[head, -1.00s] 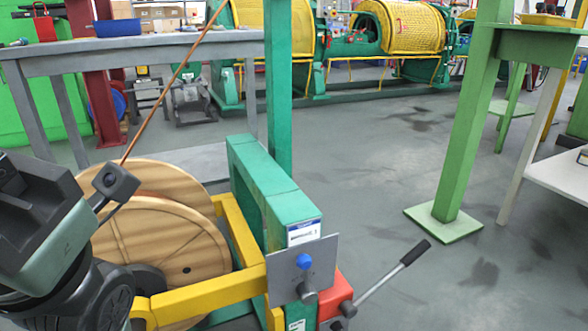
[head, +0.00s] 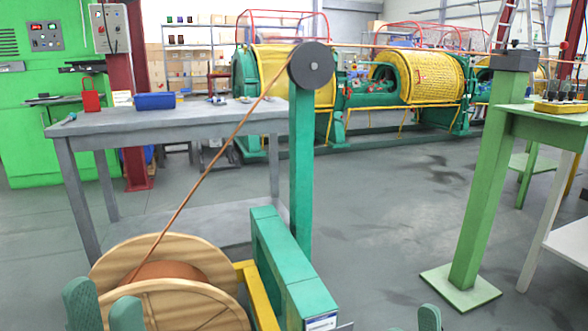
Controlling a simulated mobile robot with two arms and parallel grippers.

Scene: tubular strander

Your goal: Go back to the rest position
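Two green finger pads of my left gripper (head: 105,311) rise at the bottom left, in front of the wooden reel (head: 205,258). They stand apart with nothing seen between them, and the rest of that gripper is below the picture. Only the tip of my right gripper (head: 429,318) shows at the bottom edge, right of the green stand (head: 284,262). Whether it is open or shut does not show. The reel carries copper-coloured wire, which runs up to a dark pulley (head: 311,66) on a green post (head: 301,170).
A grey table (head: 190,121) with a blue box (head: 155,101) stands behind the reel. A green post (head: 482,190) on a square foot and a green table (head: 548,125) are at the right. The strander (head: 420,80) spans the back. Grey floor between is clear.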

